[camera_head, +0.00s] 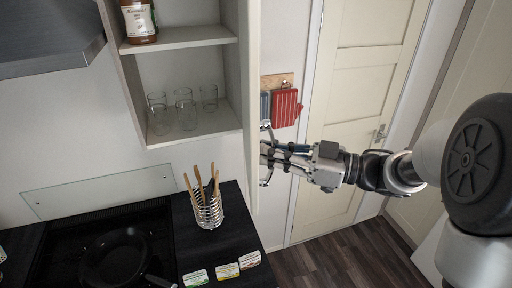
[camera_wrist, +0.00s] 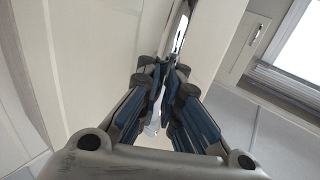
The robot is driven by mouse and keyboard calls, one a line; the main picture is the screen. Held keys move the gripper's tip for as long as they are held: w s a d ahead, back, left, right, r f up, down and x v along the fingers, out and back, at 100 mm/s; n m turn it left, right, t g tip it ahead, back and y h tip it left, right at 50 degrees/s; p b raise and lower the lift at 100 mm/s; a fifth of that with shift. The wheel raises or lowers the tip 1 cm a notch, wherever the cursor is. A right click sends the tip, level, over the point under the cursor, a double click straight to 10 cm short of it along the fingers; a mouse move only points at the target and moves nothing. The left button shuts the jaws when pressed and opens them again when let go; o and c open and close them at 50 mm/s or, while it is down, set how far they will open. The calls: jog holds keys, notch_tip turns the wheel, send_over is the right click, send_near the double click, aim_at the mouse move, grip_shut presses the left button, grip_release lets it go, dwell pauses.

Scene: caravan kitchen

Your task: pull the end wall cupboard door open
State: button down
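The end wall cupboard (camera_head: 190,60) is open to view at the top of the head view. Its cream door (camera_head: 252,70) stands swung out and shows nearly edge-on, along the right side of the cupboard. My gripper (camera_head: 268,155) is at the door's outer face, near its lower part. In the wrist view, my gripper's fingers (camera_wrist: 161,75) are closed together around a shiny metal bar handle (camera_wrist: 181,35). The handle shows above and below the fingertips. The exact finger contact is partly hidden by the finger pads.
Several glasses (camera_head: 185,115) and a jar (camera_head: 139,22) stand on the cupboard shelves. Below are a utensil holder (camera_head: 208,211), a pan (camera_head: 118,258) and small packs (camera_head: 227,271) on the dark counter. Red cloth (camera_head: 286,107) hangs behind my gripper, beside a cream room door (camera_head: 350,100).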

jog(key=d, duration=0.1)
jog(key=w+d, duration=0.1)
jog(key=d, duration=0.1)
jog(key=shift+w+d+p, duration=0.15)
jog(key=shift+d+p, duration=0.05)
jog(key=shift+p, duration=0.1)
jog(key=c, duration=2.1)
grip_release()
jog(key=shift+d, duration=0.1)
jog(key=shift+o, duration=0.2)
jog(key=s+d, duration=0.2)
jog(key=d, duration=0.9)
jog(key=shift+s+d, duration=0.25)
jog(key=shift+d, duration=0.15)
